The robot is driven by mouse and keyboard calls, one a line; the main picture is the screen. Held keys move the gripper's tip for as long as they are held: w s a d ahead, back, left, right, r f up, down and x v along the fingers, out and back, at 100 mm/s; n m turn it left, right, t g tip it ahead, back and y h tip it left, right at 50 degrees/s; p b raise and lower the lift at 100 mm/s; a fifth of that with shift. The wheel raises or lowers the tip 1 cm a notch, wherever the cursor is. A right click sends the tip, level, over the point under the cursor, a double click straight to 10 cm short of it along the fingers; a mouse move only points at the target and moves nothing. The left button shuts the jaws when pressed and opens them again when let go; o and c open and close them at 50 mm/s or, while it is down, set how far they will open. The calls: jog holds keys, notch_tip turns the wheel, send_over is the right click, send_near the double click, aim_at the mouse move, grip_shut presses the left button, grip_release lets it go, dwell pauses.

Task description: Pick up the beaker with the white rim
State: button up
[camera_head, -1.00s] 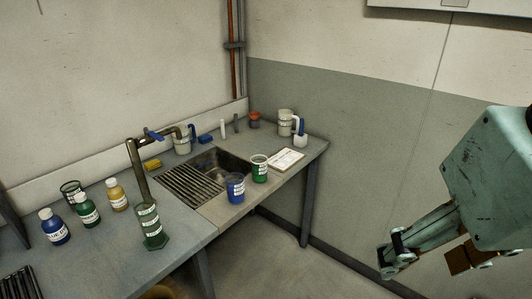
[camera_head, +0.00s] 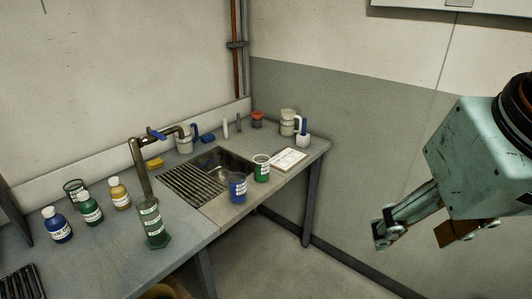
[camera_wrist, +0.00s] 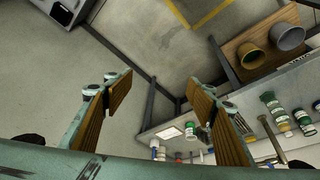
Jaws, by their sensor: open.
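The beaker with the white rim (camera_head: 262,168) holds green and has a white label. It stands upright on the bench, at the front right of the sink in the head view. A blue beaker (camera_head: 238,188) with a white label stands just to its left and nearer the front edge. My gripper (camera_head: 416,236) is at the right of the head view, well apart from the bench and empty.
A white notepad (camera_head: 289,159) lies right of the beaker. A sink (camera_head: 221,161) with a draining grid and a bent tap (camera_head: 143,165) are to its left. A green cylinder (camera_head: 153,223) and several bottles stand on the left. Free floor lies between bench and gripper.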

jog(key=w+a+f+n+t+p, duration=0.1)
jog(key=w+f+t, duration=0.15)
jog(key=w, duration=0.95)
jog(key=w+a+f+n+t+y, duration=0.1)
jog(key=w+f, duration=0.2)
jog(key=w, duration=1)
jog(key=w+a+f+n+t+p, duration=0.1)
jog(key=w+a+f+n+t, duration=0.1)
jog(key=w, duration=1)
jog(key=w+a+f+n+t+y+p, duration=0.1)
jog(key=w+a+f+y, duration=0.1)
jog(key=w+a+f, duration=0.3)
jog(key=w+a+f+t+y, duration=0.1)
jog(key=w+a+f, duration=0.1)
jog(key=w+f, duration=0.35)
jog(key=t+y+p, duration=0.2)
jog(key=t+y, duration=0.2)
jog(key=y, duration=0.1)
send_near(265, 173)
jog(key=shift+s+d+r+n, duration=0.1)
jog(key=shift+s+d+n, duration=0.15)
jog(key=shift+n, duration=0.15)
jog(key=shift+w+a, duration=0.1)
jog(key=shift+x, duration=4.25)
